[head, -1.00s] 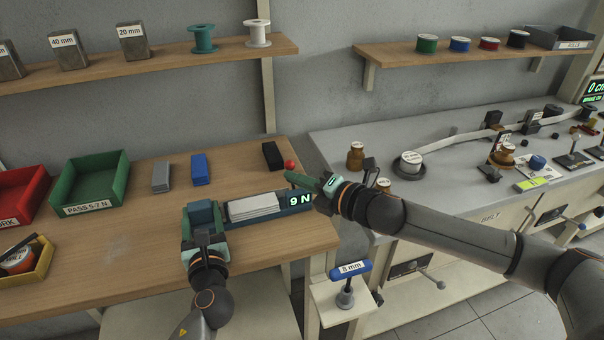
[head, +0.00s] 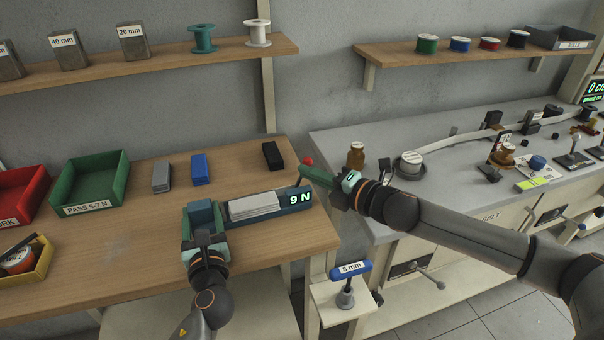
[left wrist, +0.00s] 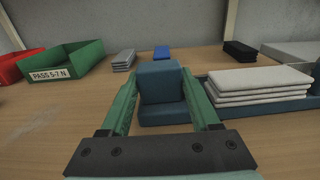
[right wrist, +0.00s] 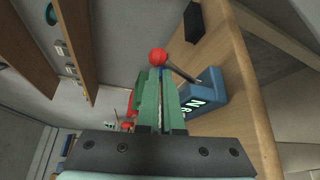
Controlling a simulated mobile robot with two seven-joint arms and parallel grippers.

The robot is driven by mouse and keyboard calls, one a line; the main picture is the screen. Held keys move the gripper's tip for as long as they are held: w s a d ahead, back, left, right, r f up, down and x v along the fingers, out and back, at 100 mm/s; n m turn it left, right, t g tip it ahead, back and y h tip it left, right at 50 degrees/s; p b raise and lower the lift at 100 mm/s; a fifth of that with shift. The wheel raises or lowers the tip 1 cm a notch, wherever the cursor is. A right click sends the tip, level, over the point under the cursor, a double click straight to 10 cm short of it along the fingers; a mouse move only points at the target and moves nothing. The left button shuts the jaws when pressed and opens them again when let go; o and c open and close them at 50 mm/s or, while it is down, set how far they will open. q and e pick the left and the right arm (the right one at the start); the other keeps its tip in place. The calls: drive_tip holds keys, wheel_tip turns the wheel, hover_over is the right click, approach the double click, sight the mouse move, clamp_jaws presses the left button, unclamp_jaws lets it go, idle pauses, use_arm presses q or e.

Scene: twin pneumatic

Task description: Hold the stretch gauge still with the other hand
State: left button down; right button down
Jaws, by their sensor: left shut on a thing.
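My left gripper (head: 204,222) is shut on the blue block (left wrist: 160,80) at the gauge's left end, with one green finger on each side. A red ball-topped lever (right wrist: 157,58) rises at the gauge's right end; its ball also shows in the head view (head: 308,160). My right gripper (right wrist: 161,75) has its fingers together, right by the ball; whether they touch the lever is unclear.
A stack of white sheets (head: 254,206) lies on the gauge. A green PASS tray (head: 90,180) is at left. An 8 mm T-handle (head: 350,270) stands below the right bench edge.

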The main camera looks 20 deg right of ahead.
sight(296, 193)
use_arm(q)
drive_tip(key=shift+f, duration=0.1)
use_arm(e)
drive_tip(key=shift+r, duration=0.15)
drive_tip(key=a, duration=0.2)
drive_tip(key=a+f, duration=0.1)
drive_tip(key=shift+s+a, duration=0.25)
drive_tip(key=shift+s, duration=0.05)
drive_tip(key=shift+s+f, duration=0.1)
drive_tip(key=shift+s, duration=0.2)
drive_tip(key=v, duration=0.9)
drive_tip(key=shift+s, duration=0.2)
drive_tip(key=shift+d, duration=0.1)
use_arm(q)
drive_tip(key=shift+c, duration=0.2)
unclamp_jaws()
